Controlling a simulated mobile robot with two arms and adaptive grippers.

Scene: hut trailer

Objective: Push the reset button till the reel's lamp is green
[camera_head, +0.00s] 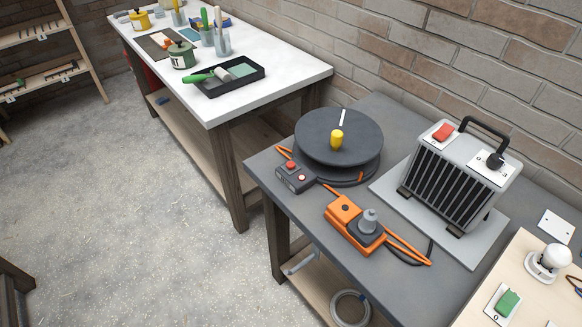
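The reel (331,141) is a dark grey drum with a yellow knob and a white stripe, lying flat on the grey table. An orange cable runs from it. A small dark box (288,183) sits at its front left, with a red button (291,165) on top. Beside the button is a small round lamp-like spot (302,177), pale with a reddish edge; it does not look green, though it is too small to be sure. Neither of my grippers is in view.
An orange socket box (345,213) with a grey plug (369,220) sits in front of the reel. A white heater (462,170) stands on a light board to the right. Another board at lower right carries a white bulb (554,258) and a green switch (507,302). Floor at left is clear.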

